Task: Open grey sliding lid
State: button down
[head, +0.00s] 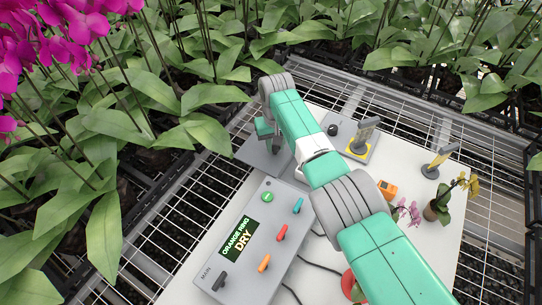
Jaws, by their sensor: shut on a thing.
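The grey sliding lid (256,157) is a flat grey panel left of the arm, at the far left part of the white table. My gripper (272,142) points down over it and is shut on it, seemingly by a small grip. The arm and the gripper hide the contact and the right part of the lid. I cannot tell how far the lid stands open.
A grey control box (237,272) with coloured levers and a display reading "ORANGE RING DRY" stands in front. Behind the arm are a grey unit with a black knob (332,130) and a yellow-based post (358,146). A potted yellow orchid (434,211) stands at right.

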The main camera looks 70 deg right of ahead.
aim_at(276, 147)
jog(key=shift+s, duration=0.1)
jog(key=c, duration=1.2)
grip_release()
jog(key=shift+o, duration=0.2)
jog(key=shift+r, duration=0.1)
notch_tip(276, 147, up, 8)
jog(key=p, duration=0.3)
jog(key=shift+f, duration=0.2)
